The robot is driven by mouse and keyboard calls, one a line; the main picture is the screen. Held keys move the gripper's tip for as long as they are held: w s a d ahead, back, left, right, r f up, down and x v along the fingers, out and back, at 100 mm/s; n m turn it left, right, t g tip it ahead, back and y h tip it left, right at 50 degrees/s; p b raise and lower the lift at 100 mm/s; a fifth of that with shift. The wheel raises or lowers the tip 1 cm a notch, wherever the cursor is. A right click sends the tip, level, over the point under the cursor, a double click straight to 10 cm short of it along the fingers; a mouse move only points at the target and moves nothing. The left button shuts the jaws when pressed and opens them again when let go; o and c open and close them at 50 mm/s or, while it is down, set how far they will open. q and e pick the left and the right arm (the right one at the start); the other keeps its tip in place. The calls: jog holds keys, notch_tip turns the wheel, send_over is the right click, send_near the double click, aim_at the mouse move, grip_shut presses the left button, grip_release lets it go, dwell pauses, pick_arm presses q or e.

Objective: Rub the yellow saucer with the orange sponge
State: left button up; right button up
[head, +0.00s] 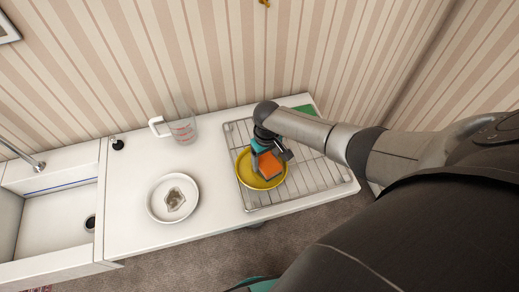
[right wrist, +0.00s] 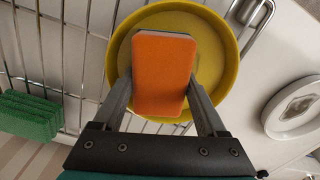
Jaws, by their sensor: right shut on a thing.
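The yellow saucer (head: 245,169) rests on the wire rack at the right part of the counter. It also shows in the right wrist view (right wrist: 122,48). My right gripper (head: 268,160) is over the saucer, shut on the orange sponge (head: 268,166). In the right wrist view the sponge (right wrist: 162,75) sits between the two fingers, in front of the saucer's middle. I cannot tell whether the sponge touches the saucer. My left gripper is not in view.
A white plate (head: 153,202) with a greyish item on it stands left of the rack (head: 310,180). A measuring jug (head: 183,130) stands behind the plate. A green pad (right wrist: 28,115) lies at the rack's far side. A sink (head: 50,220) is at the far left.

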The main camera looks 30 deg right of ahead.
aim_at(267, 159)
jog(key=shift+s+d+f, duration=0.1)
jog(key=shift+s+d, duration=0.1)
notch_tip(267, 159, up, 3)
jog(key=p, duration=0.3)
jog(key=shift+r, duration=0.2)
jog(key=shift+w+r+p, duration=0.1)
jog(key=shift+r+p, duration=0.75)
jog(key=shift+r, duration=0.5)
jog(key=shift+a, duration=0.1)
jog(key=shift+r, duration=0.1)
jog(key=shift+r, duration=1.4)
